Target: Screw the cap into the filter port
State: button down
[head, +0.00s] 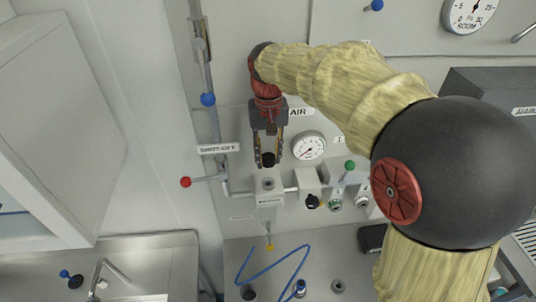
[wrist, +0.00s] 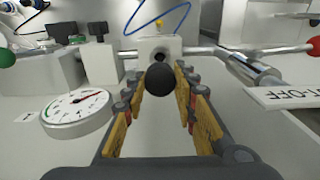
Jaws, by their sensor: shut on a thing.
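The cap (head: 268,160) is a small black round piece held between the fingertips of my gripper (head: 268,155). In the wrist view the cap (wrist: 160,81) sits at the far end of the two yellow-padded fingers. The filter (head: 269,201) is a pale block on the wall piping, just below the cap in the head view. Its port (head: 268,184) shows as a dark round opening, and the cap looks apart from it. In the wrist view the filter block (wrist: 148,47) stands behind the cap, which partly hides it.
A round gauge (head: 309,146) is close beside my gripper. A red-knobbed shut-off lever (head: 186,182) and pipe lie to the left. A green-knobbed valve (head: 350,165) is to the right.

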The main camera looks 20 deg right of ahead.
jog(key=shift+f+b, duration=1.65)
jog(key=shift+f, duration=1.2)
jog(key=shift+f+b, duration=0.6)
jog(key=shift+f, duration=0.6)
dwell(0.5)
jog(key=c, duration=1.5)
grip_release()
jog(key=n, duration=0.3)
jog(key=shift+n, duration=0.4)
